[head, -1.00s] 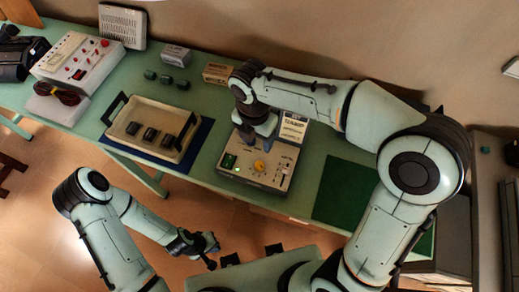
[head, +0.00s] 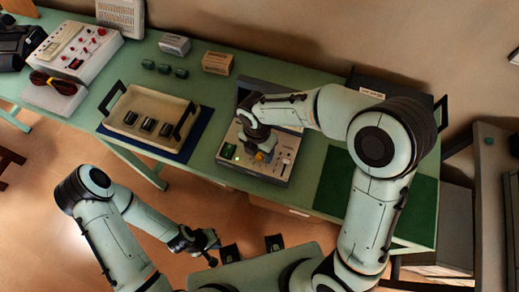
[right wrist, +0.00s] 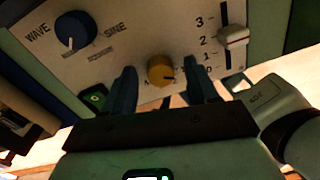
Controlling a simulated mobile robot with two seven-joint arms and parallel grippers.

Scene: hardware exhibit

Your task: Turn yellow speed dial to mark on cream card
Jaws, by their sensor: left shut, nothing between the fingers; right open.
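The yellow dial (right wrist: 161,70) sits on the pale panel of a control box (head: 278,172). In the right wrist view a dark pointer line on the dial points roughly to the right. My right gripper (right wrist: 162,88) is open, its blue-grey fingertips to the left and right of the dial; I cannot tell whether they touch it. In the head view the dial (head: 262,157) shows partly below my right gripper (head: 260,146). The cream card cannot be made out; my right arm covers that area. My left gripper (head: 208,244) is shut and empty, off the bench's front edge.
The panel also has a blue WAVE/SINE knob (right wrist: 75,29) and a white slider (right wrist: 233,37) close to the right finger. On the bench (head: 195,170) are a cream tray (head: 165,103) to the left, small boxes (head: 217,62) behind, and a green mat (head: 413,205) to the right.

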